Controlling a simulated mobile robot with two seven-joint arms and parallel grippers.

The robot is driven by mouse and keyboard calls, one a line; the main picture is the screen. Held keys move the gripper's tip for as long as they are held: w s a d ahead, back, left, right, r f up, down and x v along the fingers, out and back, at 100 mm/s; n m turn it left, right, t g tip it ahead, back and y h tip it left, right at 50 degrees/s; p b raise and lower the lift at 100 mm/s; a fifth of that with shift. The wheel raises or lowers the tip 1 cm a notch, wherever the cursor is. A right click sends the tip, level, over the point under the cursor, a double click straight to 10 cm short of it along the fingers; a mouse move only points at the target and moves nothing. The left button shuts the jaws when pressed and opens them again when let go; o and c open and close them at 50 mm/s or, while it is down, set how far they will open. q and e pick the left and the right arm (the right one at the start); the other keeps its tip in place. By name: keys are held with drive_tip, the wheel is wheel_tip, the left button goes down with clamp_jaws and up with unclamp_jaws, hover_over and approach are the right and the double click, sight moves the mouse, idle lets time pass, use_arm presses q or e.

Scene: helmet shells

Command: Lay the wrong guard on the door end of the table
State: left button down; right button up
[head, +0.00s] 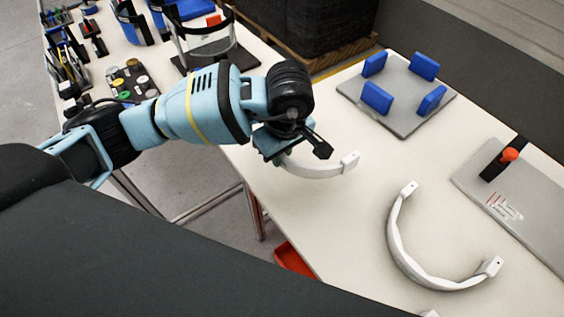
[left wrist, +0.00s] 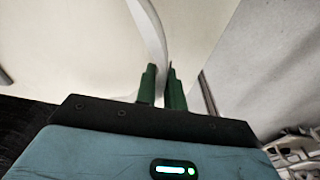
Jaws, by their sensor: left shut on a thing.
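My left gripper (head: 283,150) is shut on a white curved guard (head: 322,170), low over the table (head: 320,215) near its front edge. One end of this guard, with a small block tip, sticks out to the right; the rest is hidden behind the gripper. In the left wrist view the green fingers (left wrist: 163,88) close on the white band (left wrist: 150,28). I cannot tell whether the guard touches the table. A second white C-shaped guard (head: 397,243) lies flat to the right, apart from the gripper. My right gripper is not in view.
A grey plate (head: 402,118) with several blue blocks lies at the back. Another grey plate (head: 510,210) with an orange-topped clamp (head: 509,155) is at the right. A second table at upper left holds tools and parts. A red bin (head: 293,260) stands below the edge.

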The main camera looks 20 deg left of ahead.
use_arm(q)
drive_tip(key=shift+f, duration=1.95)
drive_tip(key=shift+f, duration=0.1)
drive_tip(key=c, duration=1.5)
unclamp_jaws()
drive_tip(key=r, duration=0.8)
drive_tip(key=d+r, duration=0.1)
drive_tip(key=r, duration=0.3)
drive_tip(key=shift+s+d+r, duration=0.1)
drive_tip(key=shift+s+r, duration=0.1)
drive_tip(key=shift+s, duration=0.2)
